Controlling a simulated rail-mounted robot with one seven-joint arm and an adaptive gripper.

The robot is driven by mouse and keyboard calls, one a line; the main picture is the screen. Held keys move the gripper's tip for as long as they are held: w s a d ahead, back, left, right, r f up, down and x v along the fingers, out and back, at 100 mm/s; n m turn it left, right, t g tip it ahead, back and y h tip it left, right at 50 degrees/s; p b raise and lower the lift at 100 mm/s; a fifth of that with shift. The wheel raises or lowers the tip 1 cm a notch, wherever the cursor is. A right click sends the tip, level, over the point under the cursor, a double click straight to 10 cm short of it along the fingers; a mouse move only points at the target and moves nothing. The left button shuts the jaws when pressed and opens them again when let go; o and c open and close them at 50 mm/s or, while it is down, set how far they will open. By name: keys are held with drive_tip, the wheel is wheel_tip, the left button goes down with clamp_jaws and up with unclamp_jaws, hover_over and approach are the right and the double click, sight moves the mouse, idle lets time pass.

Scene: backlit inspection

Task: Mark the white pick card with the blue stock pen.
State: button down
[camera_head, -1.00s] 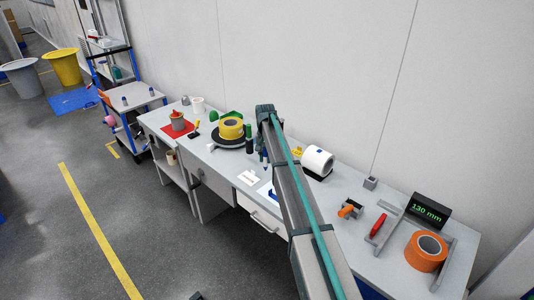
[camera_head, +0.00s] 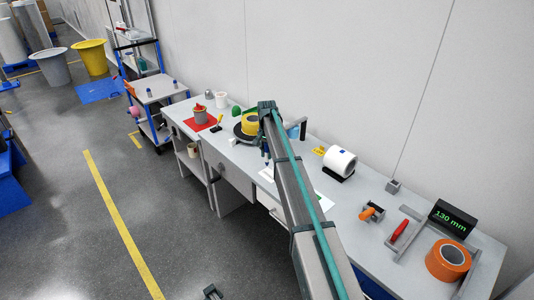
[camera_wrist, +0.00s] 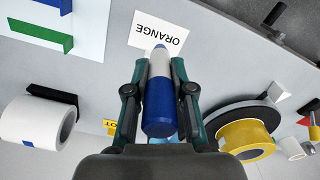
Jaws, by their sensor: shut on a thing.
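My gripper (camera_wrist: 160,95) is shut on the blue stock pen (camera_wrist: 160,112), which has a blue barrel and a pale grey front part. In the wrist view the pen points away from the palm, over the lower edge of the white pick card (camera_wrist: 150,27). The card reads "ORANGE", upside down in that view. I cannot tell whether the tip touches the card, and I see no clear mark on it. In the head view my gripper (camera_head: 266,153) hangs just above the card (camera_head: 266,173), which is partly hidden by my arm.
A yellow tape roll (camera_wrist: 247,138) on a black turntable (camera_wrist: 220,112) is on one side, a white roll (camera_wrist: 38,122) on the other. A white sheet (camera_wrist: 88,42) bears a green block (camera_wrist: 40,36) and a blue block (camera_wrist: 60,4). An orange tape roll (camera_head: 448,258) is far right.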

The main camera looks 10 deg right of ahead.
sight(267, 164)
drive_tip(key=shift+f+b, duration=1.1)
drive_tip(key=shift+f, duration=1.8)
drive_tip(key=shift+f, duration=0.5)
idle(0.3)
drive_tip(key=shift+r+p, duration=1)
drive_tip(key=shift+r, duration=2.5)
